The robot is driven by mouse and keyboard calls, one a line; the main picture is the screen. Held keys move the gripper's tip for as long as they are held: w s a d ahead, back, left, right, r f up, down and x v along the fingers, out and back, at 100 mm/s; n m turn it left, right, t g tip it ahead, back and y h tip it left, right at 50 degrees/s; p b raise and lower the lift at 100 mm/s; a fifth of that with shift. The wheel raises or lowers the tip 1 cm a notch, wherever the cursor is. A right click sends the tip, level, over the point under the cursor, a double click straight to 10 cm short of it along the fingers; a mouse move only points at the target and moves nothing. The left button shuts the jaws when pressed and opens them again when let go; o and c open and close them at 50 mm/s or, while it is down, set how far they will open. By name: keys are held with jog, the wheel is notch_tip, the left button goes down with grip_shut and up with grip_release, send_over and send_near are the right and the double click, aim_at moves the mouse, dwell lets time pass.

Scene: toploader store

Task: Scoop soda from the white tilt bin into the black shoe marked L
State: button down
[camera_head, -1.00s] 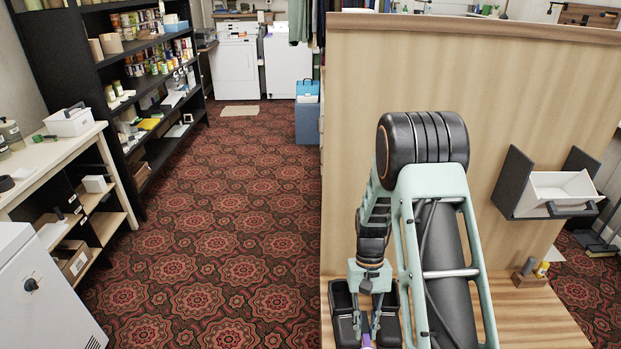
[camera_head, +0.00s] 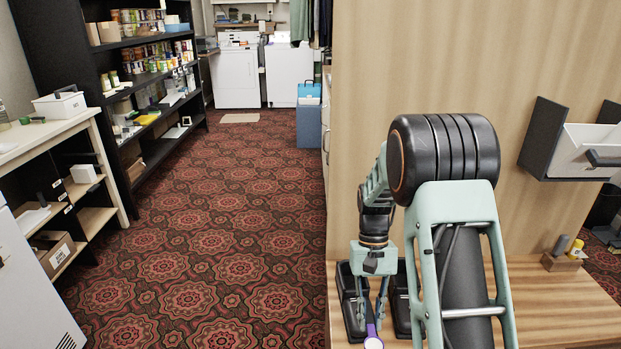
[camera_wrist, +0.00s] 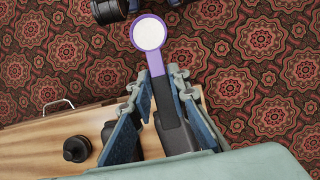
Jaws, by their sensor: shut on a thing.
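My gripper (camera_head: 372,312) is shut on a purple scoop (camera_head: 371,330). In the wrist view my gripper (camera_wrist: 157,90) has the scoop's black handle between its fingers, and the purple scoop head (camera_wrist: 149,33) points up the picture. The round face of its head is white; I cannot tell whether that is soda. Two black shoes, a left one (camera_head: 346,290) and a right one (camera_head: 400,300), stand on the wooden bench beside my gripper. No L is legible on them. The white tilt bin (camera_head: 590,150) hangs tilted in a dark holder on the wooden panel at right; its contents are hidden.
The wooden bench (camera_head: 560,310) has clear room at right, apart from a small wooden holder (camera_head: 562,262) with bottles. A dark round-topped object (camera_wrist: 77,149) stands on the bench in the wrist view. A tall wooden panel rises behind. Patterned carpet lies open at left.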

jog(key=shift+w+f+b, duration=0.2)
jog(key=shift+f+b, duration=1.1)
jog(key=shift+b, duration=0.35)
jog(key=shift+r, duration=0.1)
jog(key=shift+w+a+n+p, duration=0.15)
jog(key=shift+w+n+p, duration=0.3)
jog(key=shift+n+p, duration=0.05)
jog(key=w+a+f+n+t+h+p, duration=0.1)
jog(key=w+a+n+t+h+p, duration=0.1)
jog(key=w+n, duration=0.9)
jog(key=w+a+f+n+t+h+p, duration=0.1)
jog(key=w+a+n+t+p, duration=0.3)
jog(key=w+n, duration=0.8)
jog(key=shift+n+t+h+p, duration=0.4)
jog(key=shift+n+t+p, duration=0.2)
jog(key=shift+t, duration=0.1)
jog(key=shift+s+f, duration=0.1)
jog(key=shift+f, duration=0.1)
jog(key=shift+f+b, duration=0.75)
jog(key=shift+f, duration=0.4)
jog(key=shift+d+b, duration=0.1)
jog(key=shift+b, duration=0.25)
